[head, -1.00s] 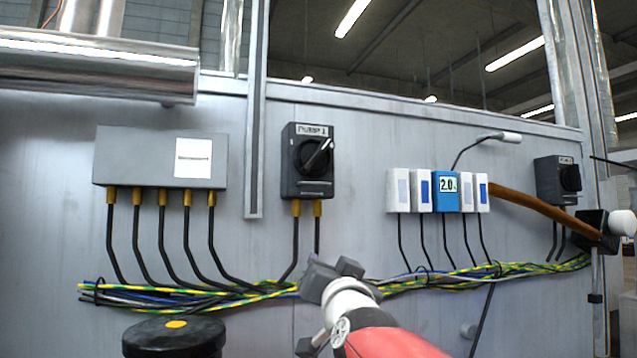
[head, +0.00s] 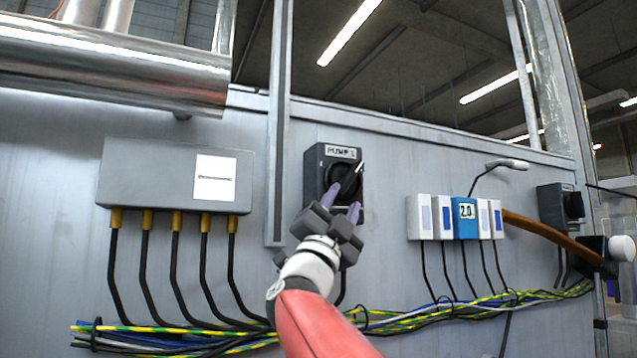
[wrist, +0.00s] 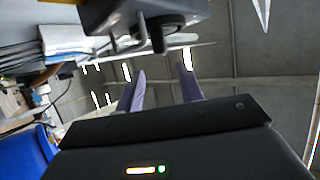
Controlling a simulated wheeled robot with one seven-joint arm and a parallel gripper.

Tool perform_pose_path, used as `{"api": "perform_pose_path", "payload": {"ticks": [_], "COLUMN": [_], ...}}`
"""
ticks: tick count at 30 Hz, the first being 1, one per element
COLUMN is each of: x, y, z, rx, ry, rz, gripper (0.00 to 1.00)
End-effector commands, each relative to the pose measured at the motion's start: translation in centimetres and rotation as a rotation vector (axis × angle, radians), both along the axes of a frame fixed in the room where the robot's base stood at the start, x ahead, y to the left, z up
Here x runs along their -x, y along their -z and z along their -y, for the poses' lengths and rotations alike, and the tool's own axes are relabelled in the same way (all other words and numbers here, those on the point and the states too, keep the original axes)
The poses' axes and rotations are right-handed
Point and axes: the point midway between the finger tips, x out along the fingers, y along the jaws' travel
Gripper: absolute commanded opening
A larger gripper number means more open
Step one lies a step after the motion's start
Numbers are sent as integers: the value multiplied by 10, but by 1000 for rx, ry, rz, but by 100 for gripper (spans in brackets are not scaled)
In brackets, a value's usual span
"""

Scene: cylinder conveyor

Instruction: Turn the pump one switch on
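The pump one switch is a dark box (head: 312,176) on the grey metal wall, with a label reading PUMP 1 (head: 341,152). Its black rotary knob (head: 346,178) sits tilted, its upper end leaning right. My gripper (head: 344,200) is raised in front of the lower part of the switch, with its two purple fingers pointing up and spread apart. The fingers partly cover the box's lower part. In the wrist view the fingers (wrist: 160,93) are apart with nothing between them, and the switch box (wrist: 110,14) shows at the top. Contact with the knob cannot be told.
A grey junction box (head: 150,175) with several cables is left of the switch. A vertical metal post (head: 278,130) stands close beside the switch. White and blue modules (head: 466,228) and a second dark switch (head: 550,206) are to the right. Cable bundles run below.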

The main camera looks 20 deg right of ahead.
Motion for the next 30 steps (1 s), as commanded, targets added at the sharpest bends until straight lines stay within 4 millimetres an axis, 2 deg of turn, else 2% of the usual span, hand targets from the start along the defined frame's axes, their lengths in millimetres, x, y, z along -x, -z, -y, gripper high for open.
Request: {"api": "perform_pose_path", "payload": {"ticks": [5,12,18,29,30], "x": [-3,-19,-29,-31,-31], "y": [-9,-39,-55,-58,-58], "z": [6,26,39,43,43], "rx": [-2,0,-1,0,0], "ry": [6,5,4,2,2], "rz": [5,3,3,2,2], "gripper": [37,37,37,37,33]}}
